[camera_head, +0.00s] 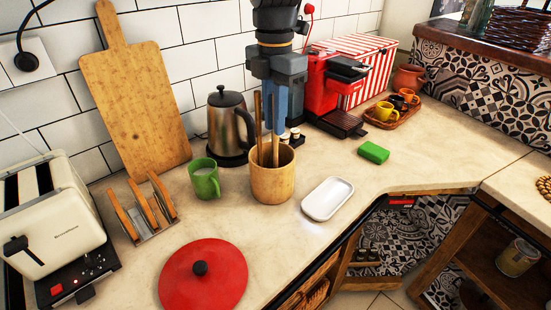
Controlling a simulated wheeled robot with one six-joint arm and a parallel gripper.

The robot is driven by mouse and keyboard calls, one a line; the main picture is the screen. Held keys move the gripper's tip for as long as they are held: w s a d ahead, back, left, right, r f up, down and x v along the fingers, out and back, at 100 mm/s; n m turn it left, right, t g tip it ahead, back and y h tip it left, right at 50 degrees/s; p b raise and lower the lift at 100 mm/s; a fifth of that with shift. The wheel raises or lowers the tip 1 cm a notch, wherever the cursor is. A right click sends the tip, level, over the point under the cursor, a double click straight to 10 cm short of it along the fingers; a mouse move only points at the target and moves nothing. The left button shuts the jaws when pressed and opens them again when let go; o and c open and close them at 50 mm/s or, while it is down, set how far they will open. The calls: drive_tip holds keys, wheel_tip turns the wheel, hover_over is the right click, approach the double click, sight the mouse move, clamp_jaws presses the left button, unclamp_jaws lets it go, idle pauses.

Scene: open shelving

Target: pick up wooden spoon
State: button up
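A round wooden pot (272,184) stands on the counter in the middle of the view. Two thin wooden handles rise out of it: a taller left one (258,118) and a shorter right one (276,152). Either may be the wooden spoon; the lower ends are hidden inside the pot. My gripper (271,130) points straight down, with its blue-grey fingers just above the pot's mouth and close to both handles. The left handle shows beside the fingers. I cannot tell whether the fingers are closed on a handle.
A green mug (204,180) and a steel kettle (226,125) stand close to the pot's left. A white dish (328,198) lies to the right, near the counter edge. A red lid (203,275) lies in front. A red coffee machine (335,90) stands behind right.

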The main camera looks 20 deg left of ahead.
drive_tip(key=shift+f+p, duration=0.4)
drive_tip(key=shift+f, duration=1.55)
clamp_jaws()
wheel_tip(320, 180, up, 18)
drive_tip(key=b, duration=0.3)
drive_tip(key=shift+b, duration=0.3)
drive_tip(key=shift+c, duration=1.5)
unclamp_jaws()
drive_tip(key=shift+s, duration=0.1)
clamp_jaws()
